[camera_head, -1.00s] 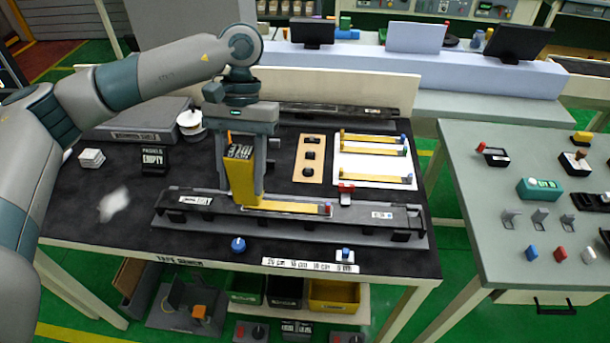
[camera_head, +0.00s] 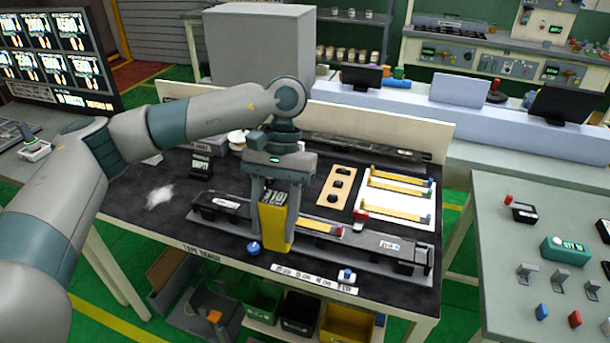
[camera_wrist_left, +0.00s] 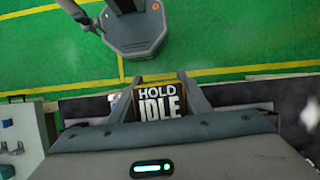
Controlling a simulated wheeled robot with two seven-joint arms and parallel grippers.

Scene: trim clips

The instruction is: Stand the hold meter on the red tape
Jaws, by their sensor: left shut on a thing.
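The hold meter (camera_head: 273,228) is a yellow box with a black face. In the left wrist view its face (camera_wrist_left: 161,103) reads "HOLD IDLE". My left gripper (camera_head: 275,208) is shut on it, one finger on each side, and holds it upright at the black rail fixture's front side. Whether its bottom touches anything I cannot tell. A yellow strip with a red end (camera_head: 339,230) lies in the fixture just right of the meter; its left part is hidden. I cannot make out a separate red tape. My right gripper is not in view.
The black rail fixture (camera_head: 390,245) runs across the table. A blue knob (camera_head: 254,247) stands close in front of the meter. A red clip (camera_head: 361,214) and a white board with yellow strips (camera_head: 398,207) lie to the right. A white label strip (camera_head: 314,279) lies along the front edge.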

